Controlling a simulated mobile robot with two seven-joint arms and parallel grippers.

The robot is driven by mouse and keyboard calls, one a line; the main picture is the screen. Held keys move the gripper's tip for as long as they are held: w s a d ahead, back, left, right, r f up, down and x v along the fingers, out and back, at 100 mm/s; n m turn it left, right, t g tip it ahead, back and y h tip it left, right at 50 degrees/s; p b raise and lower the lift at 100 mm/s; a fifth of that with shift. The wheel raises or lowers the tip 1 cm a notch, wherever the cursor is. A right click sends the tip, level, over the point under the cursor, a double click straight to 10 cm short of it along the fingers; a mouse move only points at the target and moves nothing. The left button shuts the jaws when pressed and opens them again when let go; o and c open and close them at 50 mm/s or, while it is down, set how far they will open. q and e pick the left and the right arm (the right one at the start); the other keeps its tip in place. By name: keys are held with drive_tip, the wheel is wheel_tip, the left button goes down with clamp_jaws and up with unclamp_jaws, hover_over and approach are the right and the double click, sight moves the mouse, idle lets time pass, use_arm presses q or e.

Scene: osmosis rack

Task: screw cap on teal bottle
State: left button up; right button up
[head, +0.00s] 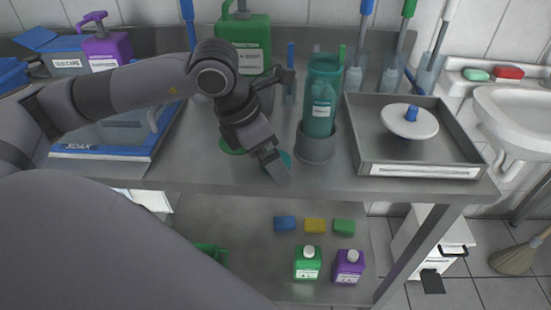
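The teal bottle (322,92) stands upright in a grey round holder (316,146) on the metal bench. Its top looks open, with no cap on it. A small teal piece, likely the cap (286,158), shows on the bench left of the holder, mostly hidden behind my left gripper. My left gripper (277,174) points down at that teal piece, close to the bench's front edge. The fingers hide their own gap, so I cannot tell if they grip it. My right gripper is not in view.
A metal tray (468,158) with a white blue-handled disc (410,120) stands right of the holder. A large green jug (245,38) stands behind my arm. A green disc (230,147) lies left of the gripper. Brushes in holders line the back. Bottles and sponges sit on the lower shelf.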

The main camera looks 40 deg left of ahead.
use_arm(q)
drive_tip(key=c, duration=1.1)
wheel_tip(320, 180, up, 20)
drive_tip(key=p, duration=0.2)
